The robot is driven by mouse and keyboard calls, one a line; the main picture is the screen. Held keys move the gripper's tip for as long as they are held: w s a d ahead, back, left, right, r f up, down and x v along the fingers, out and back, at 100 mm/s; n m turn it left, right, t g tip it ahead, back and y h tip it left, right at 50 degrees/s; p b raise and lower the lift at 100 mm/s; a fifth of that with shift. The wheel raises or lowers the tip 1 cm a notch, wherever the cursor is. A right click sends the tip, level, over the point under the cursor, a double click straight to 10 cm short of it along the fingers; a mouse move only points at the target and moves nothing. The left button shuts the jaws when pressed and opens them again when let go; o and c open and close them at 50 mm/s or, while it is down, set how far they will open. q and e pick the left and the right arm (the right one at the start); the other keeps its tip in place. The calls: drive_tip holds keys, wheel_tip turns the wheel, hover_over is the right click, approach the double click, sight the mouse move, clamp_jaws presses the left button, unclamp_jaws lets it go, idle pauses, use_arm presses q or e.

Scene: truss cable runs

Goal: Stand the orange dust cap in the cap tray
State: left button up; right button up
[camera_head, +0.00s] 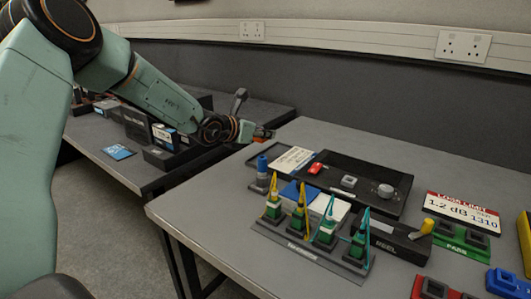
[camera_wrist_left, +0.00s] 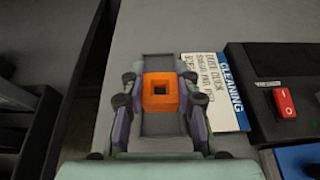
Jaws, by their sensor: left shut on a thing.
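The orange dust cap (camera_wrist_left: 160,104), a square block with a square hole, sits between the fingers of my left gripper (camera_wrist_left: 159,92) in the left wrist view. My left gripper is shut on it. In the head view my left gripper (camera_head: 263,133) is above the back left part of the near table, apart from the things on it. The cap is hard to make out there. My right gripper is not in view.
A cleaning card (camera_head: 292,160) lies beside a black panel (camera_head: 335,168) with a red switch (camera_head: 317,168). In front stands a rack (camera_head: 300,245) with several upright coloured connectors. The table's left front is clear.

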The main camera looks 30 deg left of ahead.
use_arm(q)
drive_tip(key=shift+a+f, duration=0.15)
drive_tip(key=shift+f, duration=0.75)
wheel_tip(320, 180, down, 3)
drive_tip(key=shift+s+r+b, duration=0.1)
drive_tip(key=shift+r+b, duration=0.05)
drive_tip(key=shift+b, duration=0.5)
drive_tip(key=shift+f, duration=0.35)
drive_tip(key=shift+w, duration=0.25)
drive_tip(key=shift+s, duration=0.1)
drive_tip(key=shift+s+f+b, duration=0.1)
drive_tip(key=shift+f+b, duration=0.05)
drive_tip(key=shift+b, duration=0.15)
drive_tip(key=shift+f+b, duration=0.35)
drive_tip(key=shift+f, duration=0.1)
